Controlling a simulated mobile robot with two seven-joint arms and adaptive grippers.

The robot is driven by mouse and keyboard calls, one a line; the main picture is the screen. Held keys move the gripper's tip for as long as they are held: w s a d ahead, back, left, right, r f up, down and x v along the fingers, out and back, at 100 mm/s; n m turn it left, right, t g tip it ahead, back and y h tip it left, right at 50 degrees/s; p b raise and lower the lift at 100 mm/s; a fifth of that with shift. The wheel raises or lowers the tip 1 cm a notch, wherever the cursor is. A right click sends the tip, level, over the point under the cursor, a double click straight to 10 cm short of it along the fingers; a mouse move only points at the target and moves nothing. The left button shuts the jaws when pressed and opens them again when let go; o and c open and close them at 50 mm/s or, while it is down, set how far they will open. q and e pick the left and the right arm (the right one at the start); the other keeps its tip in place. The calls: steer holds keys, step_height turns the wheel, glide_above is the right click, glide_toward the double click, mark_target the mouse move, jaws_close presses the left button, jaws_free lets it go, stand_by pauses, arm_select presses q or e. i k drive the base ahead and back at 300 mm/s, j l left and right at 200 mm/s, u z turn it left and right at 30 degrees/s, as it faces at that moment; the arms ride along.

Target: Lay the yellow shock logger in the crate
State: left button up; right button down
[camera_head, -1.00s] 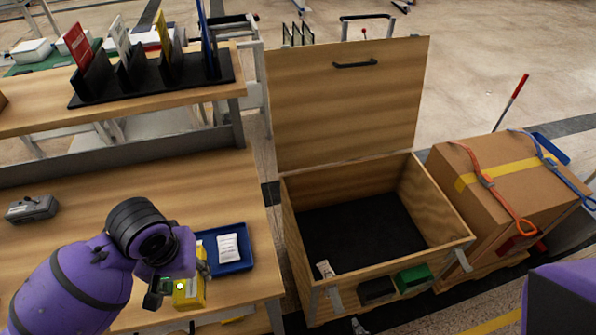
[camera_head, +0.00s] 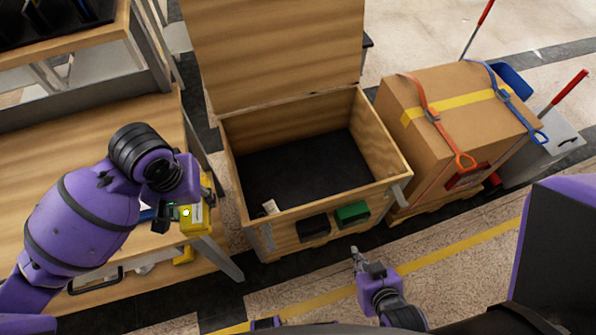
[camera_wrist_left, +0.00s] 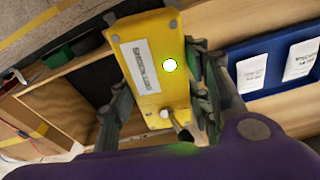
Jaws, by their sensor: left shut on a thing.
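The yellow shock logger (camera_head: 195,217) is a yellow box with a white label and a round light. My left gripper (camera_head: 180,213) is shut on it, above the front right edge of the bench. In the left wrist view the logger (camera_wrist_left: 150,65) sits between the two fingers of the left gripper (camera_wrist_left: 160,110). The open wooden crate (camera_head: 381,195) stands to the right of the logger, its lid (camera_head: 275,50) raised at the back.
A strapped cardboard box (camera_head: 450,110) stands right of the crate. Black (camera_head: 314,228) and green (camera_head: 351,214) bins hang on the crate's front. A blue tray (camera_wrist_left: 268,80) with white packets lies on the bench (camera_head: 60,160). The crate's middle floor is clear.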

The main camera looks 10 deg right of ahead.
mark_target(330, 190)
steer(key=l+z, duration=0.15)
steer(key=l, duration=0.7)
steer(key=i+l+z, duration=0.1)
steer(key=l, duration=0.7)
